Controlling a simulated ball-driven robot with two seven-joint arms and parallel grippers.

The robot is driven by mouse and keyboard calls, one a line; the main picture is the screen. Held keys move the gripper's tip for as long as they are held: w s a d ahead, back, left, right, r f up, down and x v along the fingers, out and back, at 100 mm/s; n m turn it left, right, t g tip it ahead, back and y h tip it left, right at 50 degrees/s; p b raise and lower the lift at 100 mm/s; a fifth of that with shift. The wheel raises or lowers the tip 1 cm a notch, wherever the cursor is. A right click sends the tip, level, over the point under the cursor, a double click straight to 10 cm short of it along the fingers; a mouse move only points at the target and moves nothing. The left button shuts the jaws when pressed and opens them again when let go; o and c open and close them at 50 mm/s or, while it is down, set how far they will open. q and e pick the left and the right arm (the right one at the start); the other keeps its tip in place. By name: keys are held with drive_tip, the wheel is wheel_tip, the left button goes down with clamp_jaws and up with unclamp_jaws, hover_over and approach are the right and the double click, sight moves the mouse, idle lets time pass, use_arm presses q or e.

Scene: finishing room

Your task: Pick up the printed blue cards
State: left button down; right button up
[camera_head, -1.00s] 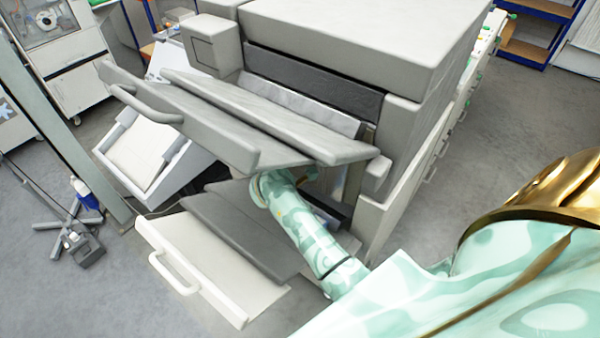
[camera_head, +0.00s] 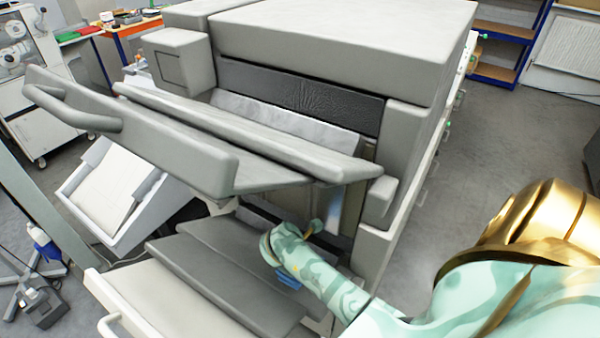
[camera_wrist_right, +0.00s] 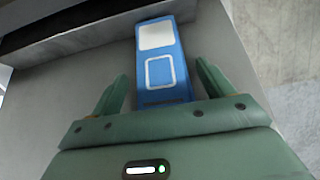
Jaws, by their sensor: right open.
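The printed blue cards (camera_wrist_right: 174,82) lie on a grey surface in the right wrist view, blue with a white panel and a white outlined square. I cannot tell how many cards there are. My right gripper (camera_wrist_right: 162,70) is open, with one green finger on each side of the cards' near part. The fingers look apart from the cards. In the head view my right arm reaches under the machine's raised flap, and the gripper is mostly hidden. A small blue patch (camera_head: 288,279) below the wrist may be the cards. My left gripper is out of view.
A large grey machine (camera_head: 345,45) fills the middle. Its thick raised flap (camera_head: 190,150) with a handle overhangs the dark grey tray (camera_head: 215,285). A white slanted tray unit (camera_head: 115,195) stands at left. Open floor (camera_head: 510,130) lies to the right.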

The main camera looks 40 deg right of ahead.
drive_tip(key=shift+s+a+r, duration=0.1)
drive_tip(key=shift+s+r, duration=0.05)
drive_tip(key=shift+s, duration=0.15)
drive_tip(key=shift+w, duration=0.1)
drive_tip(key=shift+f, duration=0.2)
drive_tip(key=shift+c, duration=0.3)
drive_tip(key=shift+r, duration=0.1)
drive_tip(key=c, duration=1.1)
